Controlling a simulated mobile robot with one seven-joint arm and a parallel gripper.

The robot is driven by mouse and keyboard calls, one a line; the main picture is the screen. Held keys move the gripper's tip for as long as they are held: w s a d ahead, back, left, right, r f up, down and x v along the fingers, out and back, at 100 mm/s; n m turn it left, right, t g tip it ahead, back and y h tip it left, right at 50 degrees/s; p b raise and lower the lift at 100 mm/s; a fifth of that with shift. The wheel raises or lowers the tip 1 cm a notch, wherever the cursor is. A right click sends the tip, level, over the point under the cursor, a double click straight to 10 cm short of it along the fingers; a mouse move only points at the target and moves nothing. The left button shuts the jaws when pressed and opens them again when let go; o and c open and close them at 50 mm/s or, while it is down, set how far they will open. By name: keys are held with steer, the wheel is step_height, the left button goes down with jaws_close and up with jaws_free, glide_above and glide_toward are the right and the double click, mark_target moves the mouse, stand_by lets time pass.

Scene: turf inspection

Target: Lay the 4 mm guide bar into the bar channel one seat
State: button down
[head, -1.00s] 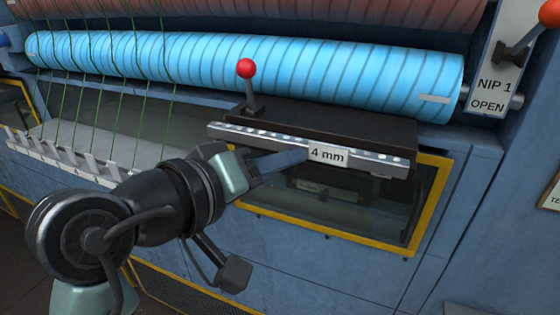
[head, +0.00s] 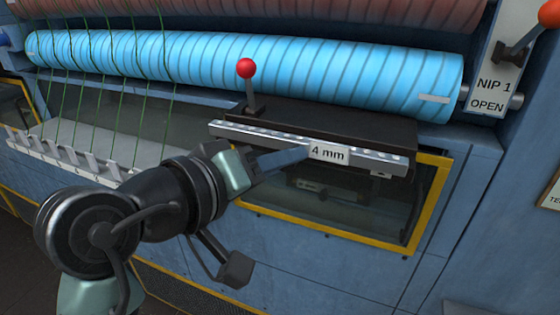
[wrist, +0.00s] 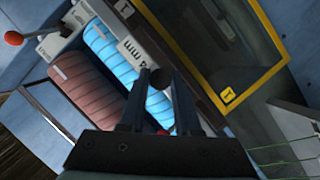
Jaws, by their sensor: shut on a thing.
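The guide bar (head: 235,130) is a long pale metal strip with a white "4 mm" label (head: 329,153) at its middle. My gripper (head: 305,153) is shut on it near the label. The bar lies along the front of a dark ledge (head: 350,120) under the blue roller, roughly parallel to it. I cannot tell whether it rests in the bar channel or hangs just in front; the channel's inside is hidden. In the wrist view the label (wrist: 133,52) shows sideways beyond my fingers (wrist: 162,74), with a dark round knob between them.
A red-knobbed lever (head: 246,70) rises behind the bar's left part. The blue ribbed roller (head: 300,70) runs above. A yellow-framed window (head: 432,205) lies below. Green threads (head: 105,90) hang at the left. A "NIP 1 OPEN" plate (head: 490,95) with another red-knobbed lever stands right.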

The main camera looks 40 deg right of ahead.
steer(key=shift+w+d+r+p, duration=0.15)
steer(key=shift+w+d, duration=0.25)
steer(key=shift+d, duration=0.65)
steer(key=shift+w+d+f+p, duration=0.1)
steer(key=shift+w+d+p, duration=0.25)
steer(key=shift+d, duration=0.65)
steer(key=shift+w+d, duration=0.1)
steer(key=shift+w, duration=0.05)
steer(key=shift+f+b, duration=0.8)
steer(key=shift+f, duration=0.25)
steer(key=c, duration=0.5)
jaws_free()
steer(key=b, duration=0.5)
glide_toward(293, 145)
steer(key=a, duration=0.2)
steer(key=a+f, duration=0.1)
steer(key=shift+s+f, duration=0.1)
steer(key=shift+s, duration=0.2)
